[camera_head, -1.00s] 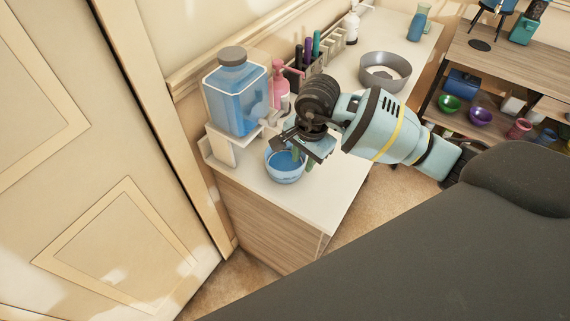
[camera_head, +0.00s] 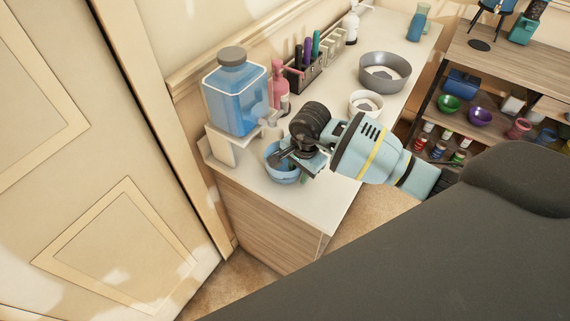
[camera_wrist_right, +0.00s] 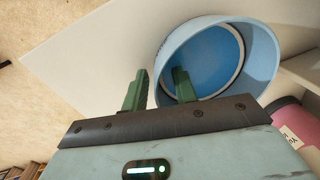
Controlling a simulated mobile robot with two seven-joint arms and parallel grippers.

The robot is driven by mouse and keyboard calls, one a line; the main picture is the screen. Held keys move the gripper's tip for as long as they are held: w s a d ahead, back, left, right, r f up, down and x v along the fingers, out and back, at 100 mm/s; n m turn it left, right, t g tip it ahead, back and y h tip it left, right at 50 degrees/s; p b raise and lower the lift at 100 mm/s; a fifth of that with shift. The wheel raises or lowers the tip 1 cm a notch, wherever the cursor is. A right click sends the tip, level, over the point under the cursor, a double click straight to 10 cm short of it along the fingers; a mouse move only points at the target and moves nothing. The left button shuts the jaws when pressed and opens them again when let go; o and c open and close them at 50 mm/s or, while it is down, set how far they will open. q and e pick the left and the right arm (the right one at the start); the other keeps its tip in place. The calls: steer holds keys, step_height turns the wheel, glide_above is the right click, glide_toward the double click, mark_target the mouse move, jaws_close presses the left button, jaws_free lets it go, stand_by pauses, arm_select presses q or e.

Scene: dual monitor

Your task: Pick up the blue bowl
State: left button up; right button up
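The blue bowl (camera_head: 279,176) stands upright on the white counter, below the water dispenser, partly hidden by my right gripper (camera_head: 300,167). In the right wrist view the bowl (camera_wrist_right: 262,62) is at the upper right, with a blue inside and a pale blue rim. The right gripper (camera_wrist_right: 160,76) is open there. One green finger appears outside the bowl's wall and the other inside its opening, with the near rim between them. I cannot tell whether either finger touches the bowl. My left gripper is not in view.
A blue water dispenser (camera_head: 236,98) stands behind the bowl on a white stand (camera_head: 222,145). A pink bottle (camera_head: 278,88) is beside it. A small white bowl (camera_head: 366,103) and a grey round pan (camera_head: 385,73) stand farther along the counter (camera_head: 328,190). The counter's front corner is clear.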

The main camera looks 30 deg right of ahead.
jaws_close()
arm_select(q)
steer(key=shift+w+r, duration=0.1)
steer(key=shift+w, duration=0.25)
arm_select(e)
steer(key=shift+r, duration=0.15)
